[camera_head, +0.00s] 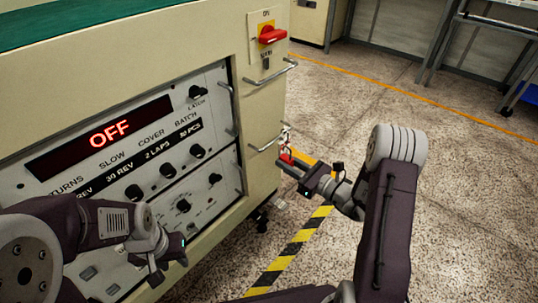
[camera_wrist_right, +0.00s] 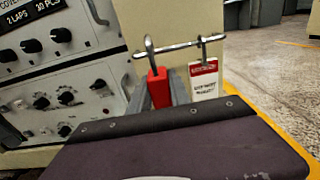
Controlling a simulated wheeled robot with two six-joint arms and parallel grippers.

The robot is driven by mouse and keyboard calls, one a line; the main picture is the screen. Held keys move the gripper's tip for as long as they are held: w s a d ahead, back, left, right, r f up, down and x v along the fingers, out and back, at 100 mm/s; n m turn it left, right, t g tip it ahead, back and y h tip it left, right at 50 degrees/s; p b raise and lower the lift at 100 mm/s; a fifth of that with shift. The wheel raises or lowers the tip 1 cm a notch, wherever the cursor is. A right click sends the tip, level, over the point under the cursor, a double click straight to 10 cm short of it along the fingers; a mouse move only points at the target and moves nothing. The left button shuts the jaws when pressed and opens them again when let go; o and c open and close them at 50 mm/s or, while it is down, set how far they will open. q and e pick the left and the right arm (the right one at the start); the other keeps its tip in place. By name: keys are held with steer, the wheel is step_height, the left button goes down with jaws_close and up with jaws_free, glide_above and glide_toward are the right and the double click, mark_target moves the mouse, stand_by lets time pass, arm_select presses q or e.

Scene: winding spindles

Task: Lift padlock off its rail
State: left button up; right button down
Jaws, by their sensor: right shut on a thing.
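The red padlock (camera_wrist_right: 158,90) is upright in the right wrist view, its grey shackle looped around the lower rail (camera_wrist_right: 180,46). The padlock also shows small and red in the head view (camera_head: 286,156), by the cabinet's right corner. My right gripper (camera_head: 288,163) is shut on the padlock's body; a grey finger (camera_wrist_right: 180,88) stands close against it in the right wrist view. My left gripper (camera_head: 168,262) is in front of the control panel at the lower left, away from the padlock; its finger opening is unclear.
A red and white tag (camera_wrist_right: 204,80) hangs from the same rail, right of the padlock. An upper rail (camera_head: 270,75) sits below a red switch (camera_head: 272,35). The control panel (camera_head: 120,140) reads OFF. Open floor (camera_head: 440,160) lies to the right.

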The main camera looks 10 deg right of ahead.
mark_target(291, 157)
steer(key=s+d+r+p, duration=0.2)
steer(key=s+d, duration=0.1)
steer(key=s+d+r+p, duration=0.1)
steer(key=s, duration=0.1)
steer(key=shift+s+d, duration=0.2)
steer(key=shift+s, duration=0.05)
steer(key=shift+s+d, duration=0.25)
steer(key=shift+s, duration=0.2)
